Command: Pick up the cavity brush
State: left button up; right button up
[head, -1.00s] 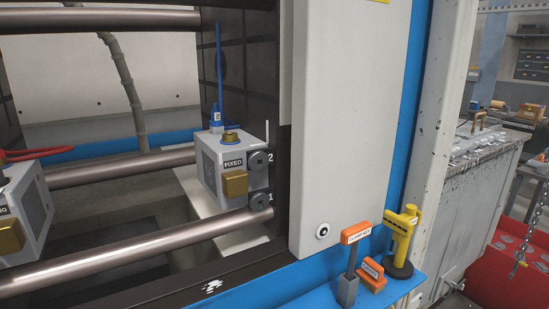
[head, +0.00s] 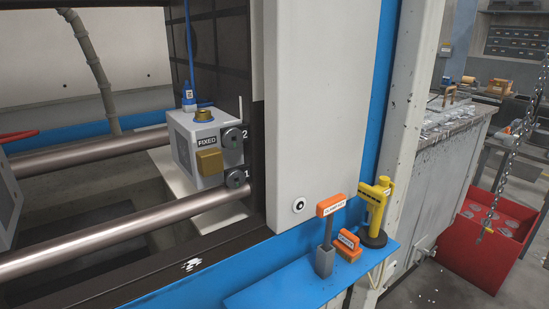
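A blue shelf (head: 262,296) juts from the machine front at the lower right. A small orange item (head: 348,247) with a white label lies on it; it may be the cavity brush, but the label is too small to read surely. To its left stands an upright tool (head: 329,235) with an orange labelled top and a grey block at its foot. To its right is a yellow tool (head: 374,212) with a dark round base. Neither of my grippers is in view.
The grey die block marked FIXED (head: 203,148) sits inside the open machine beside the tie bars (head: 120,232). A pale door panel (head: 318,110) stands behind the shelf. A red bin (head: 492,238) with round parts and a hanging chain (head: 504,160) are at the right.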

aim_at(347, 246)
jog(key=l+u, duration=0.2)
jog(key=l, duration=1.3)
jog(key=i, duration=0.05)
